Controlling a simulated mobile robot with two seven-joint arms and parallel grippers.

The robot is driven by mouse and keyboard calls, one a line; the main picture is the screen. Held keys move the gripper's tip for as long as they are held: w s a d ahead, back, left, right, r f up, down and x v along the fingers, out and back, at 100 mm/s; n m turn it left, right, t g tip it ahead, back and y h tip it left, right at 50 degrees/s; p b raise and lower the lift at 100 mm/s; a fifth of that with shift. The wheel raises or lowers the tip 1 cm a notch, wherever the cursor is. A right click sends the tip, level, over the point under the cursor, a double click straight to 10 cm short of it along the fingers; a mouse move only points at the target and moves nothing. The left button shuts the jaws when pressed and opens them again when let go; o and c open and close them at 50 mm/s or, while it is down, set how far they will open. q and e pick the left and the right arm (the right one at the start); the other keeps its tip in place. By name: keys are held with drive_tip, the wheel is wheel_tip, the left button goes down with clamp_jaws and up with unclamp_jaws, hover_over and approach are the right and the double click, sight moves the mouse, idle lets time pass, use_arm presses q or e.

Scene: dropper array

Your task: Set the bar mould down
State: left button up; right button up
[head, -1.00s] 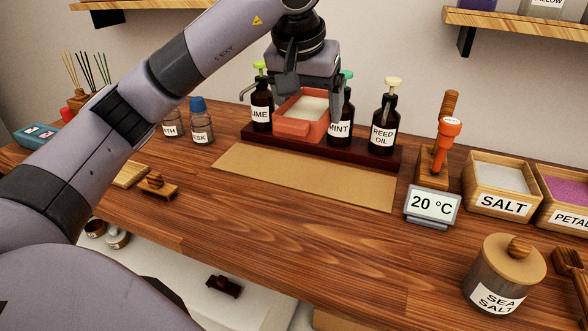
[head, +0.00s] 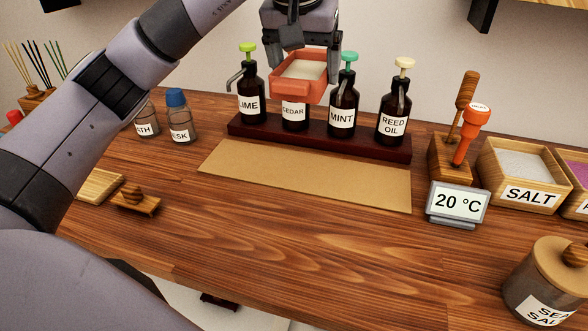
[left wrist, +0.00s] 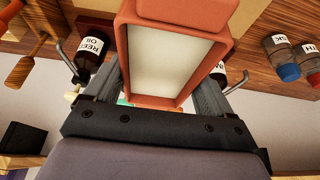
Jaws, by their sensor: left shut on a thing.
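The bar mould (head: 298,92) is an orange-red rectangular tray with a pale cream fill. My left gripper (head: 301,62) is shut on it and holds it in the air, roughly level, above the dark bottle rack (head: 270,134). In the head view the mould hides the top of the cedar bottle (head: 295,116), between the lime and mint bottles. In the left wrist view the mould (left wrist: 125,62) sits between the two fingers of the gripper (left wrist: 160,90). My right gripper is not in view.
A bare tan mat (head: 300,176) lies in front of the rack, with clear wooden counter (head: 270,235) before it. The lime (head: 251,95), mint (head: 343,110) and reed oil (head: 393,115) pump bottles stand close by. A temperature display (head: 458,203) and salt box (head: 522,175) are at right.

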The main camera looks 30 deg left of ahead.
sight(303, 172)
use_arm(q)
drive_tip(key=shift+w+a, duration=0.25)
drive_tip(key=shift+f, duration=0.1)
wheel_tip(303, 172, down, 20)
drive_tip(key=shift+r+b, duration=0.2)
drive_tip(key=shift+b, duration=0.4)
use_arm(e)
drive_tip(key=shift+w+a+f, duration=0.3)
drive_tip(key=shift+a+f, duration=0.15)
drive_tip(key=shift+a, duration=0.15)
use_arm(q)
drive_tip(key=shift+f, duration=0.2)
drive_tip(key=o, duration=1.2)
drive_tip(key=shift+c, duration=0.2)
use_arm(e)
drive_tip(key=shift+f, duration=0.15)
